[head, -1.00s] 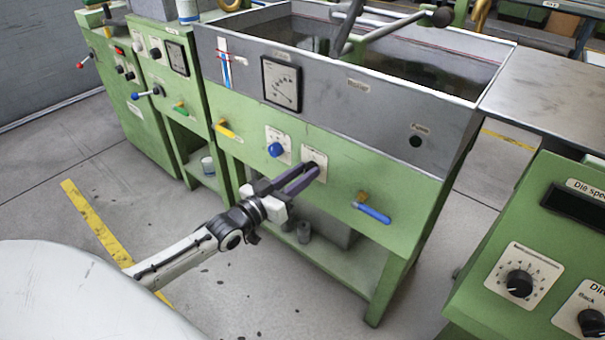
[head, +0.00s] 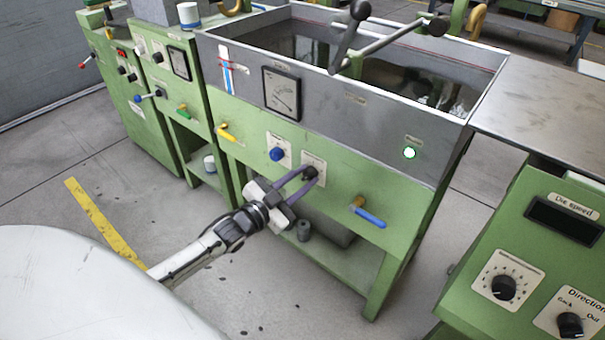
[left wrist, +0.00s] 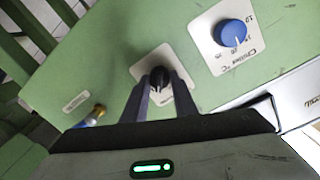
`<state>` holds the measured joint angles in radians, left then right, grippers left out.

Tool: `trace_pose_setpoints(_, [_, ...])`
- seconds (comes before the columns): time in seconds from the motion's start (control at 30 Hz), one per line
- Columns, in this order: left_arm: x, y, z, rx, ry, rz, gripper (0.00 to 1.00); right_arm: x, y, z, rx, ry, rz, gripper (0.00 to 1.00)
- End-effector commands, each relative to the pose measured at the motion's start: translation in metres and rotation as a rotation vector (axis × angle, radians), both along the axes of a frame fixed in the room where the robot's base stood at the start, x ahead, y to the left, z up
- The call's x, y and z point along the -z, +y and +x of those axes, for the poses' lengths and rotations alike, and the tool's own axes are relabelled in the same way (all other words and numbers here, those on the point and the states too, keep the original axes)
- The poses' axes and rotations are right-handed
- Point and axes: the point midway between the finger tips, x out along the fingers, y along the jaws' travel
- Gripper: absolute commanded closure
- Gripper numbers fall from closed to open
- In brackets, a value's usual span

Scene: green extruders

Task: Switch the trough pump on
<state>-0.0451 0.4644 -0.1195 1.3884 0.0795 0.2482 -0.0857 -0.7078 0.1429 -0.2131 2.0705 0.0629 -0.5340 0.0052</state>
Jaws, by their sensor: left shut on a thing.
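The trough (head: 370,125) is a grey metal tank on a green stand. A black knob (head: 311,173) sits on a white plate on the stand's green front panel; the wrist view shows it too (left wrist: 160,77). My left gripper (head: 305,178) is shut on this black knob, its two dark fingers on either side of it in the left wrist view (left wrist: 157,88). A round lamp (head: 409,153) on the trough's grey front is lit green. The knob's label is too small to read in the head view. My right gripper is not in view.
A blue knob (head: 277,154) is just left of the held knob. A blue-handled valve (head: 369,217) is to its right, and a yellow-handled valve (head: 228,134) to its left. A green control panel (head: 520,270) stands at the lower right.

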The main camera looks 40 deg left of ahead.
Motion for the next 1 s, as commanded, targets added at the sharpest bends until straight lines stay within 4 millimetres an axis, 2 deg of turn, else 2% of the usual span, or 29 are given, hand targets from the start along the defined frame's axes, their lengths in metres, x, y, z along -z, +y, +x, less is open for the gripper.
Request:
trace_pose_setpoints(0.2, [-0.0007, -0.0010, -0.0004, -0.001, -0.013, 0.176, 0.97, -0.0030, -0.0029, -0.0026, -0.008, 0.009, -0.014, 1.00])
trace_pose_setpoints(0.5, [0.0003, -0.0015, -0.0005, 0.000, -0.026, 0.338, 0.97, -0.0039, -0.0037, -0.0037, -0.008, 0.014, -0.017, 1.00])
trace_pose_setpoints(1.0, [0.0009, -0.0017, -0.0004, 0.001, -0.031, 0.403, 0.97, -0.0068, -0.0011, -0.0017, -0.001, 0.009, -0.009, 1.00])
